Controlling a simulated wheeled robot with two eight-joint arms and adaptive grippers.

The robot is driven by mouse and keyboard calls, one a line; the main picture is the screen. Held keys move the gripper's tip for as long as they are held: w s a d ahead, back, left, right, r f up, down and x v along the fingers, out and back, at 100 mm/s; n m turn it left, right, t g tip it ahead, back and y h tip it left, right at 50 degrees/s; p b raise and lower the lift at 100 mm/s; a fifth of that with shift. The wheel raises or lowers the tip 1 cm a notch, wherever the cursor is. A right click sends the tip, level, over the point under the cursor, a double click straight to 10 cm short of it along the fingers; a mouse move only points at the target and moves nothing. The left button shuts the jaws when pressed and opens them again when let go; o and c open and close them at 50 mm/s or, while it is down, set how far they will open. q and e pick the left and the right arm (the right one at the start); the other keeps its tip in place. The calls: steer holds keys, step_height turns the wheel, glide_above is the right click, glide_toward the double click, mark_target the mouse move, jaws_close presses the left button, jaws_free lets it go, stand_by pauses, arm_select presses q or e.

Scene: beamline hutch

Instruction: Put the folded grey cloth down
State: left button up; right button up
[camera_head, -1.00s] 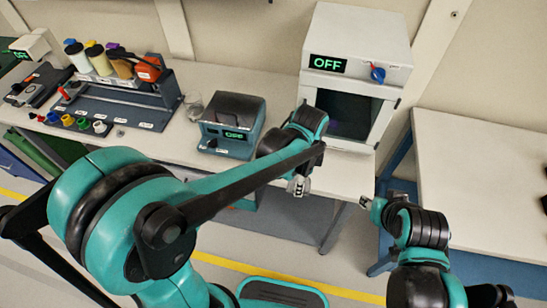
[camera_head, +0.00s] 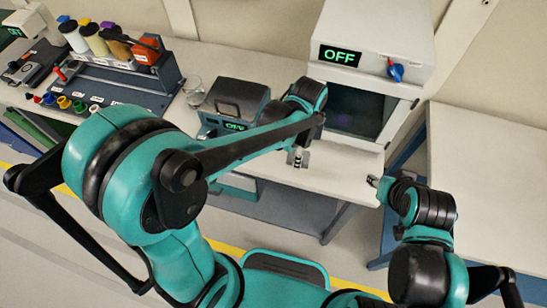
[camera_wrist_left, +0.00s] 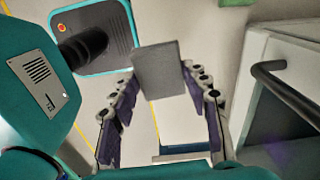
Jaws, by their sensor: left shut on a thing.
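The folded grey cloth (camera_wrist_left: 158,70) shows in the left wrist view as a flat grey rectangle between the fingertips. My left gripper (camera_wrist_left: 165,95) is shut on it, one finger along each side. In the head view my left gripper (camera_head: 298,157) points down over the bench near its front edge, in front of the white oven-like cabinet; the cloth is too small to make out clearly there. My right gripper (camera_head: 373,181) is at the bench's right end, small, and its finger opening cannot be made out.
The white cabinet (camera_head: 372,60) with an OFF display stands behind the left gripper. A dark device (camera_head: 236,103) reading OFF and a glass beaker (camera_head: 194,90) stand left of it. The bench top (camera_head: 335,170) is clear in front of the cabinet. Another table (camera_head: 485,180) at right is bare.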

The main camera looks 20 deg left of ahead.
arm_select(q)
steer(key=b, duration=0.2)
glide_above(273, 161)
step_height(273, 161, down, 6)
steer(key=shift+r, duration=0.25)
steer(key=shift+f+b, duration=0.9)
steer(key=shift+f, duration=0.9)
steer(key=shift+f, duration=0.15)
steer(key=o, duration=1)
